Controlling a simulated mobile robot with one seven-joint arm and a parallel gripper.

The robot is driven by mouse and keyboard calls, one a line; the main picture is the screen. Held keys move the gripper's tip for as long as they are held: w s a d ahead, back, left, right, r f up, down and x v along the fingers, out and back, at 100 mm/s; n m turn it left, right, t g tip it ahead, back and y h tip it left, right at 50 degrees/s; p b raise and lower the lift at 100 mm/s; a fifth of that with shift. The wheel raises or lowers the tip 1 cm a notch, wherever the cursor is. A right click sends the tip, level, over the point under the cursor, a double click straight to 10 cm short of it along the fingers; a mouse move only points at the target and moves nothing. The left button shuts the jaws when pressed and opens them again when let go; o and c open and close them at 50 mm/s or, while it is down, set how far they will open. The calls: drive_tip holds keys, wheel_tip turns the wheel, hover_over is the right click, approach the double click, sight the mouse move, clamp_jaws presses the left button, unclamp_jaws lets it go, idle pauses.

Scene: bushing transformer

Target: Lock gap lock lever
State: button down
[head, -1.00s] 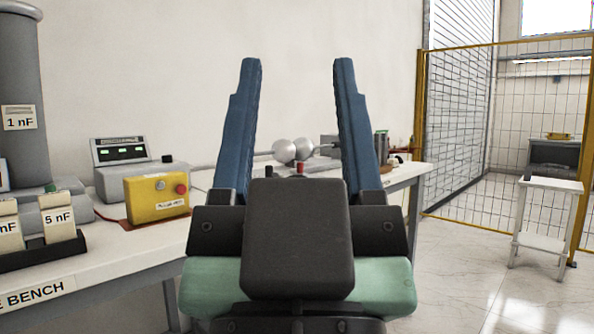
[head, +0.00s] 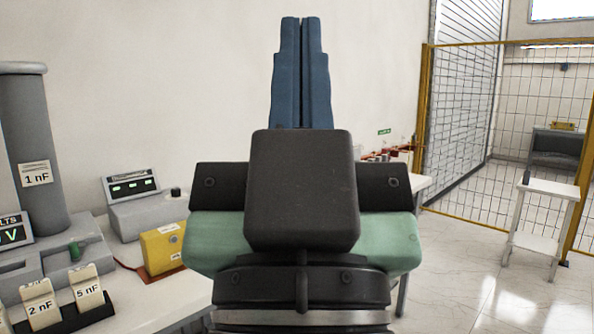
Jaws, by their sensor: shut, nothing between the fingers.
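My gripper (head: 301,24) stands upright in the middle of the head view. Its two blue fingers are together with nothing between them. Its dark body and green wrist cover the middle of the bench. The gap lock lever cannot be seen. The metal spheres of the gap are hidden behind my gripper.
A white bench (head: 165,292) runs along the wall. On it are a yellow box (head: 160,250), a grey meter unit (head: 145,205), a tall grey cylinder marked 1 nF (head: 38,150) and tags marked 2 nF (head: 40,306) and 5 nF (head: 88,292). A white stand (head: 540,215) and yellow-framed mesh fence (head: 480,130) are right. Floor between is clear.

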wheel_tip(320, 180, up, 17)
drive_tip(key=p, duration=1.4)
drive_tip(key=shift+f, duration=0.1)
drive_tip(key=shift+w, duration=0.1)
